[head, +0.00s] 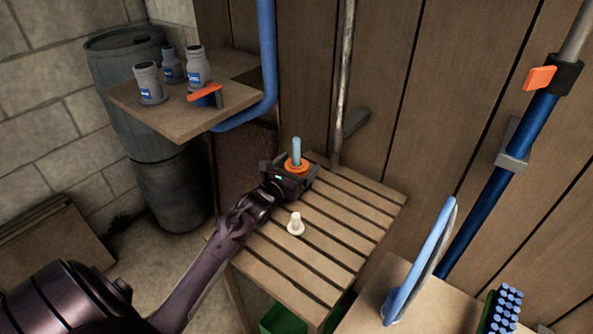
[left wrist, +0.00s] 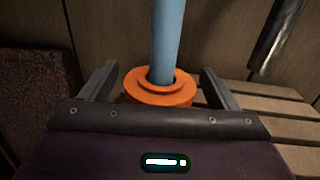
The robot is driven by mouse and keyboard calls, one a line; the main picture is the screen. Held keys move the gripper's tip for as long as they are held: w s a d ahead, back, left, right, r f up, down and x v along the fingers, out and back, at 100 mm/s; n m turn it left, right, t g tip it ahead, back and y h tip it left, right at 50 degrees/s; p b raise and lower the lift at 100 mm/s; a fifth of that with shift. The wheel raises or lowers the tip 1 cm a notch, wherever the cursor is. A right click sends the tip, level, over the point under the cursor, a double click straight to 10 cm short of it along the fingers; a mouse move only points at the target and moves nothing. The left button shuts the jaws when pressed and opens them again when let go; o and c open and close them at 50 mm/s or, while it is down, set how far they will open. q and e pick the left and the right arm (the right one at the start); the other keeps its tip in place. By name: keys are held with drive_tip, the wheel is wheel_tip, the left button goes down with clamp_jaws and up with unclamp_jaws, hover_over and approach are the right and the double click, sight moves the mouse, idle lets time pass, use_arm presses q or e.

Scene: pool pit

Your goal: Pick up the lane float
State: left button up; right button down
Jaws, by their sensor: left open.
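The lane float (head: 297,167) appears to be the orange stepped ring around an upright light-blue rod (head: 296,148). It is at the back left part of the slatted wooden table (head: 345,215). My left gripper (head: 291,176) is open, low over the table at the ring. In the left wrist view the orange ring (left wrist: 160,90) lies between the two spread fingers (left wrist: 158,85), with a visible gap on each side. The rod (left wrist: 167,40) rises out of the ring's centre. The ring's underside is hidden behind my gripper body. My right gripper is not in view.
A small pale piece (head: 296,226) stands on the slats near my left forearm. A wooden shelf (head: 170,117) with several grey bottles is above left, beside a blue pipe (head: 267,60). A blue paddle-like thing (head: 425,255) and a brush (head: 502,312) are at right. The table's right side is clear.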

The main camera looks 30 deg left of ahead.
use_arm(q)
drive_tip(key=c, duration=1.1)
wheel_tip(320, 180, up, 20)
drive_tip(key=shift+r+p, duration=0.1)
drive_tip(key=shift+p, duration=0.25)
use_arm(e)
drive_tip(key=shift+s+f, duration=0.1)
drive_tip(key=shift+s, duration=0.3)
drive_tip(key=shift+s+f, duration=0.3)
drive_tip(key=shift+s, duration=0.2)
